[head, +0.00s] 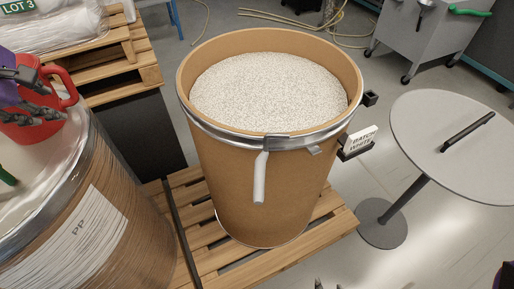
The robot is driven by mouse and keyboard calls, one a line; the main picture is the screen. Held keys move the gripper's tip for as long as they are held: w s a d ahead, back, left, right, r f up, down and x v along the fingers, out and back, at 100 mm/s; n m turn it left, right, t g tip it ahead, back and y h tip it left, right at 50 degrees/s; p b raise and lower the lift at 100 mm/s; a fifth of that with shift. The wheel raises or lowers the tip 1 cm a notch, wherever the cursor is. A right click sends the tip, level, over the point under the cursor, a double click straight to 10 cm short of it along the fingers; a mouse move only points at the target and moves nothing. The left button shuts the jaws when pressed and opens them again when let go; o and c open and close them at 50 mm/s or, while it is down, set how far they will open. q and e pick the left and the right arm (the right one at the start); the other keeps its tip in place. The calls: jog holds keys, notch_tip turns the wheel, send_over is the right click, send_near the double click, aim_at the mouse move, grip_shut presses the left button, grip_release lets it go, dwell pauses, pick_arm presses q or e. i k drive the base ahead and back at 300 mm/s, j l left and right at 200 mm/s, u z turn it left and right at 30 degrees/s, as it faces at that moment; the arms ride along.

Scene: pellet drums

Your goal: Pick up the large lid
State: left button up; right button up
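The drum (85,235) at the left, wrapped in film and marked PP, has a pale, shiny top (75,147) inside a metal rim; I cannot tell whether this is a lid. A red jug-like thing with a handle (68,84) stands on it. My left gripper (32,92) is right over the red thing, its dark fingers overlapping it; whether they grip it is unclear. The brown drum (245,190) in the middle is uncovered and full of pale pellets (268,88). Only dark tips, perhaps my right gripper (328,285), show at the bottom edge.
The brown drum stands on a wooden pallet (335,218); its metal ring has a pale lever (260,178) hanging down. A BATCH WHITE sign (360,142) juts from its right side. A cart (425,35) is behind.

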aim_at(464, 146)
jog(key=z, duration=1.5)
jog(key=l, duration=0.25)
jog(key=k+l, duration=0.1)
jog(key=l, duration=0.15)
